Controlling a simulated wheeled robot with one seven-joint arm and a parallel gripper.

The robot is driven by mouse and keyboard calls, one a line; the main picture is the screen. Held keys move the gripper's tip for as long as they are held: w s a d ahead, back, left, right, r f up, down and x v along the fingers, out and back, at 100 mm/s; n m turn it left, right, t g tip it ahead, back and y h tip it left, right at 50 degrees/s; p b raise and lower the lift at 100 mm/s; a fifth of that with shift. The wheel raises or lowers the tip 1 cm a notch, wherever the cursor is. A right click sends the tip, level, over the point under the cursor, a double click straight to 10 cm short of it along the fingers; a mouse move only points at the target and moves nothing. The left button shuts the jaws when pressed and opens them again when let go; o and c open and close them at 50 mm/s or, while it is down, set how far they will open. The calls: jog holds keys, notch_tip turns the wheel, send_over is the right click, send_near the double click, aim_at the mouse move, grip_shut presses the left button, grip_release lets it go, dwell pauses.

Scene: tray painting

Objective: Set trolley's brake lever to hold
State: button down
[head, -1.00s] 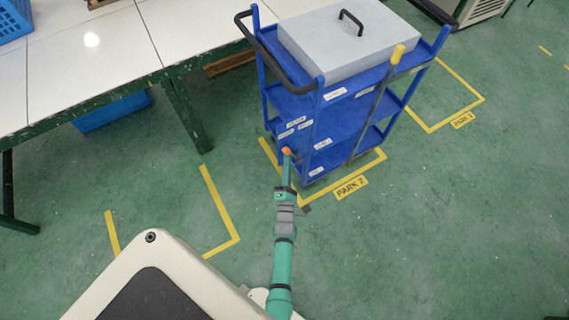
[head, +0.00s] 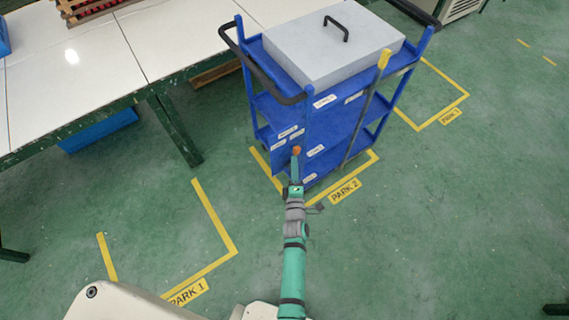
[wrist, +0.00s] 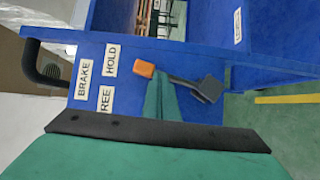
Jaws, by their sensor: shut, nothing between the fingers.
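The blue trolley (head: 330,125) stands upright in the head view with a grey lidded box on top. Its brake lever, with an orange knob (wrist: 144,68) and a dark arm running to a dark block (wrist: 210,88), shows in the wrist view. The knob is level with the HOLD label (wrist: 112,60), a little right of it; the part-hidden FREE label (wrist: 105,98) is lower. My gripper (wrist: 160,95) is shut and empty, its green tips just below the knob and lever arm. Contact is unclear. The knob also shows at my gripper's tip (head: 295,168) in the head view.
The trolley stands at the marked PARK 2 bay (head: 344,191). A white-topped table (head: 95,55) is to the left.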

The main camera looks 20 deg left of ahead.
jog(key=shift+w+d+r, duration=0.3)
jog(key=shift+w, duration=0.35)
jog(key=shift+w+d+r, duration=0.25)
jog(key=shift+w, duration=0.4)
jog(key=shift+a, duration=0.1)
jog(key=s, duration=0.2)
jog(key=s+r, duration=0.1)
jog(key=shift+s+a, duration=0.2)
jog(key=shift+a, duration=0.05)
jog(key=r+v, duration=0.2)
jog(key=v, duration=0.8)
jog(key=shift+f, duration=0.1)
